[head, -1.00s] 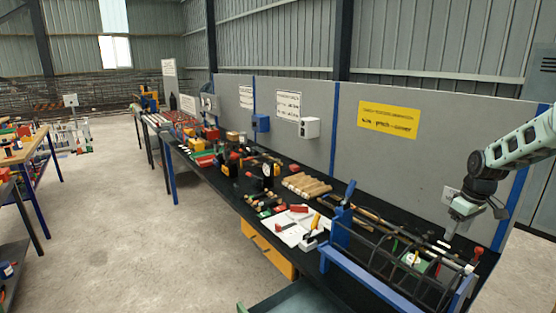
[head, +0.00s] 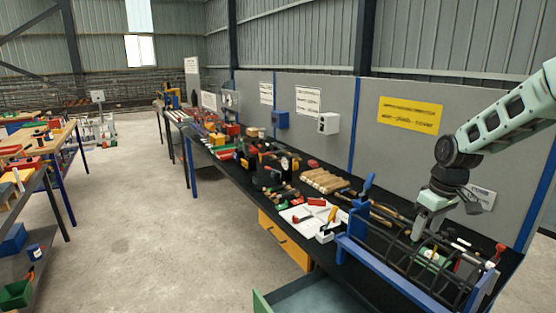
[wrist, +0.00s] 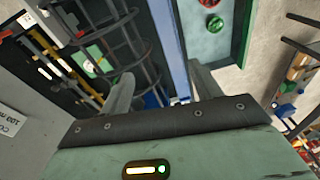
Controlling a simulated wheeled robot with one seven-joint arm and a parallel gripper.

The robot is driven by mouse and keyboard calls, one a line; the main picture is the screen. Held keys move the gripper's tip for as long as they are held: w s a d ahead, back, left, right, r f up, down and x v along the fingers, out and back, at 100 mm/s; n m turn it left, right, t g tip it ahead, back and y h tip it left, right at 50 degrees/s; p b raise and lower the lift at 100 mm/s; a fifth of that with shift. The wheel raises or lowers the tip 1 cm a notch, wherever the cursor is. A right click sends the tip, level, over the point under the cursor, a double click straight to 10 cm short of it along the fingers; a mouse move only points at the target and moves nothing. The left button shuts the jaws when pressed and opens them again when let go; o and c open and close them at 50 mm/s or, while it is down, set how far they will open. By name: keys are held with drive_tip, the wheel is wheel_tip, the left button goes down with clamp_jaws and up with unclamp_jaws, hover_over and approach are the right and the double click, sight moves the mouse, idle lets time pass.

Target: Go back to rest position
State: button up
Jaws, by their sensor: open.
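My gripper (head: 426,228) hangs from my green-grey arm at the right of the head view, over the dark rebar cage (head: 402,262). In the wrist view its two fingers stand apart with nothing held between them (wrist: 162,88). The cage's hoops and long bars show in the wrist view (wrist: 122,48), to the left of the fingers. The cage lies in a blue frame (head: 372,272) along the front edge of the black bench. The blue rail also shows in the wrist view (wrist: 166,45). I cannot tell the exact gap between fingertips and bars.
An open green drawer (head: 312,298) juts out below the bench front. A grey partition (head: 400,150) with a yellow sign (head: 410,115) stands behind. Wooden rolls (head: 325,180) and hand tools crowd the bench. Open concrete floor (head: 140,220) lies to the left.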

drive_tip(key=s+a+n+b, duration=0.1)
drive_tip(key=s+a+b, duration=0.1)
drive_tip(key=s+a, duration=0.65)
drive_tip(key=s+a+n+b, duration=0.1)
drive_tip(key=s+a+b, duration=0.1)
drive_tip(key=s+a, duration=0.65)
drive_tip(key=s+a+f+b, duration=0.1)
drive_tip(key=s+a, duration=0.1)
drive_tip(key=s, duration=0.4)
drive_tip(key=s+a+f+b, duration=0.1)
drive_tip(key=s+a, duration=0.2)
drive_tip(key=s, duration=0.3)
drive_tip(key=s+a+f+g+b, duration=0.1)
drive_tip(key=s+a, duration=0.1)
drive_tip(key=s, duration=0.4)
drive_tip(key=shift+a+n, duration=0.3)
drive_tip(key=shift+a, duration=0.05)
drive_tip(key=shift+c, duration=0.2)
